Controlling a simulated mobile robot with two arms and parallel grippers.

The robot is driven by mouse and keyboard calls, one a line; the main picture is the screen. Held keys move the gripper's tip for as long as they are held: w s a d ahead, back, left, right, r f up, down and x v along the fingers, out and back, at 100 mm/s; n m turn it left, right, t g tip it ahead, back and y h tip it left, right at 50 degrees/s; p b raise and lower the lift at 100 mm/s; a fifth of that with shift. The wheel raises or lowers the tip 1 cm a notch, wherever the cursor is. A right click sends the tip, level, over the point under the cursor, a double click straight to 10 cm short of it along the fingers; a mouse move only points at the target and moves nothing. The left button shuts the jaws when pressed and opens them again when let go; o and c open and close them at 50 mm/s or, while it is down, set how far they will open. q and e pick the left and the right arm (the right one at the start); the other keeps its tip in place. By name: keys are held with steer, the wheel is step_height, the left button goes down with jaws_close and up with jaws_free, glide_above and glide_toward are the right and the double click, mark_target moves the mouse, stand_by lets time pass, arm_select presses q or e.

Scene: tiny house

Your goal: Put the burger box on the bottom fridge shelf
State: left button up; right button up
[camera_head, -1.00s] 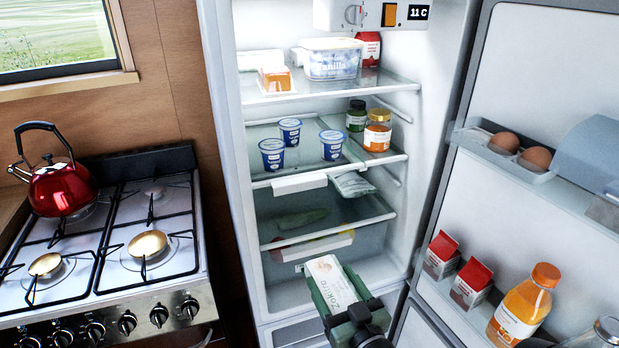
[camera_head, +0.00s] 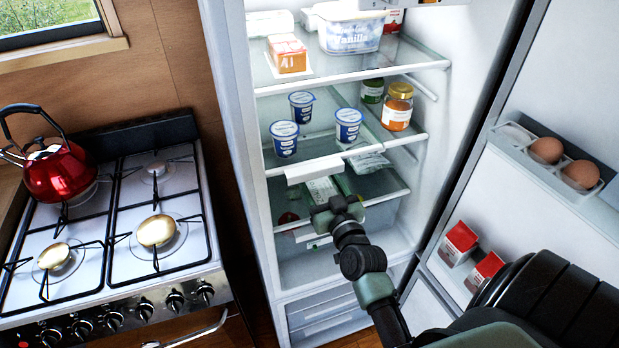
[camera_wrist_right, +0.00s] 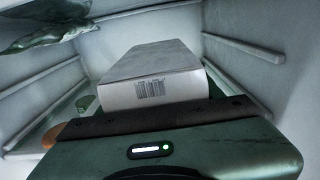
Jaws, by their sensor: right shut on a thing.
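My right gripper (camera_head: 337,208) reaches into the fridge and is shut on the burger box, a flat white carton. My left gripper is not in view.
The yogurt shelf (camera_head: 300,170) above holds yogurt cups (camera_head: 284,140) and jars (camera_head: 397,107). The open door (camera_head: 560,215) with eggs and cartons stands right. The stove (camera_head: 110,235) is left.

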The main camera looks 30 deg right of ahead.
steer(key=w, duration=0.2)
steer(key=w+d+f, duration=0.1)
steer(key=w, duration=0.2)
steer(key=w+d+f, duration=0.1)
steer(key=w, duration=0.1)
steer(key=shift+w+f, duration=0.25)
step_height(320, 180, down, 4)
steer(key=shift+s+a+r, duration=0.1)
steer(key=shift+s, duration=0.05)
steer(key=shift+w+f, duration=0.25)
steer(key=shift+w, duration=0.05)
steer(key=shift+s, duration=0.1)
steer(key=shift+f+b, duration=0.2)
steer(key=shift+b, duration=0.1)
steer(key=o, duration=1.6)
steer(key=shift+r, duration=0.1)
